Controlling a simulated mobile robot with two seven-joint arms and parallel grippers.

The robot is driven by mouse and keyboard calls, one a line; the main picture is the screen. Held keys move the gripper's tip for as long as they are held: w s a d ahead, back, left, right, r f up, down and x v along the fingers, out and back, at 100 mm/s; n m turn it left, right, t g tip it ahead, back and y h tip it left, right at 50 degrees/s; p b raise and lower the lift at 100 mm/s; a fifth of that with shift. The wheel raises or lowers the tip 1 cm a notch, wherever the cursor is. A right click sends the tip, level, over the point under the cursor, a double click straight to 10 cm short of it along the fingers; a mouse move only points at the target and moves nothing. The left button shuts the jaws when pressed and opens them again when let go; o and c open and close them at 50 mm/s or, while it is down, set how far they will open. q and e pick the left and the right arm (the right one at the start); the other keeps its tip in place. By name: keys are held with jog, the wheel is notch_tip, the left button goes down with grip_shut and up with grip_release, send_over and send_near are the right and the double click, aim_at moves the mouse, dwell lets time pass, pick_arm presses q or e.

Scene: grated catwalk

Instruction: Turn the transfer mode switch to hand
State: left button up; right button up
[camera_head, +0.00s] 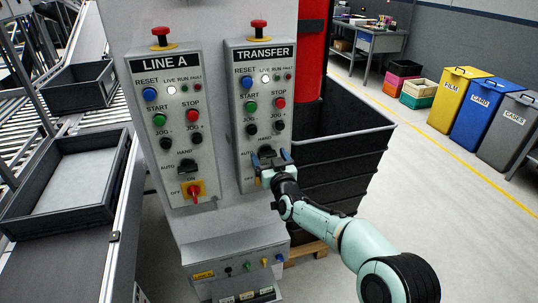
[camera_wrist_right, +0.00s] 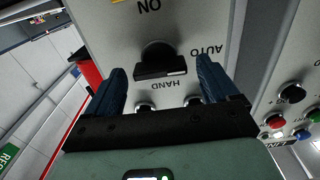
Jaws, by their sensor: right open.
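The TRANSFER panel (camera_head: 262,90) is a grey box with a red mushroom button on top. Its black mode switch (camera_head: 267,151) sits low on the panel, partly hidden by my right gripper (camera_head: 271,158). In the right wrist view the mode switch (camera_wrist_right: 160,62) lies between the two blue fingers, with gaps on both sides. Its bar lies level there, and a white mark on it is toward the AUTO side. The HAND label shows below it, upside down. My right gripper is open. My left gripper is not in view.
The LINE A panel (camera_head: 173,120) with a similar switch (camera_head: 187,167) and a red-handled switch (camera_head: 194,191) stands left of the TRANSFER panel. A black crate (camera_head: 340,150) stands close right of the cabinet. Several bins stand farther right; the floor between is clear.

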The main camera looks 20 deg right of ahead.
jog(key=shift+w, duration=0.35)
jog(key=c, duration=1.1)
jog(key=shift+o, duration=0.2)
